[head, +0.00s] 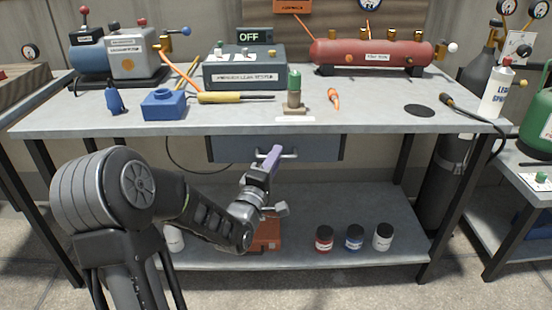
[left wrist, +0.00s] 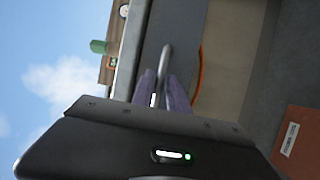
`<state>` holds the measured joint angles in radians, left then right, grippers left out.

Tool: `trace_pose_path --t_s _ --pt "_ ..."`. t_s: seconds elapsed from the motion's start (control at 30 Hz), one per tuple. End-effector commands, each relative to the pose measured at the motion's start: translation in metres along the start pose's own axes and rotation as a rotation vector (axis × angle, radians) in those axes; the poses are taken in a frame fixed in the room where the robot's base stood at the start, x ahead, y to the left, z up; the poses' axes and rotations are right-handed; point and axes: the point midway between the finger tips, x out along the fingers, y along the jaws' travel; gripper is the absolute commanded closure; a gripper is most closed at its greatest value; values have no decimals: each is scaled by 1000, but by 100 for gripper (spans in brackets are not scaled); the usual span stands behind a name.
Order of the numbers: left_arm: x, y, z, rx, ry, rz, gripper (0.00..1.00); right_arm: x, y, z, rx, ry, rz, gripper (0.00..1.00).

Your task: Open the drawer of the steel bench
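The steel bench (head: 350,122) stands ahead with its grey-blue drawer (head: 325,149) under the front edge of the top. The drawer looks pushed in. Its light metal bar handle (head: 290,154) runs across the front, and it also shows in the left wrist view (left wrist: 165,58). My left gripper (head: 272,157) reaches up to the left part of the handle. In the left wrist view its purple fingers (left wrist: 160,88) lie on both sides of the bar, with hardly any gap, and look shut on it. My right gripper is in neither view.
The top holds a leak tester (head: 245,70), a red tank (head: 372,53), a blue block (head: 164,105) and a screwdriver (head: 235,97). Several jars, including a red one (head: 324,239), stand on the lower shelf (head: 355,205). Bench legs flank the open space below the drawer.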

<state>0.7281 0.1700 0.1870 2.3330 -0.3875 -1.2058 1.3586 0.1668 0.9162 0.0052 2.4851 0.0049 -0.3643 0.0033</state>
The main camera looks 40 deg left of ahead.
Motion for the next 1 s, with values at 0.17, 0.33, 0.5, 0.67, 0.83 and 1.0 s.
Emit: trace_pose_path --t_s 0.17,0.33,0.5,0.67,0.83,1.0 --pt "7 0 0 0 0 1 80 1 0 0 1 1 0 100" --pt "6 0 0 0 0 0 80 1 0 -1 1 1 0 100" --pt "6 0 0 0 0 0 94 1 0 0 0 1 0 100" --pt "6 0 0 0 0 0 100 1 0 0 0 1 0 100" --pt "6 0 0 0 0 0 100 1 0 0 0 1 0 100" --pt "6 0 0 0 0 0 100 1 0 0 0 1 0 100"
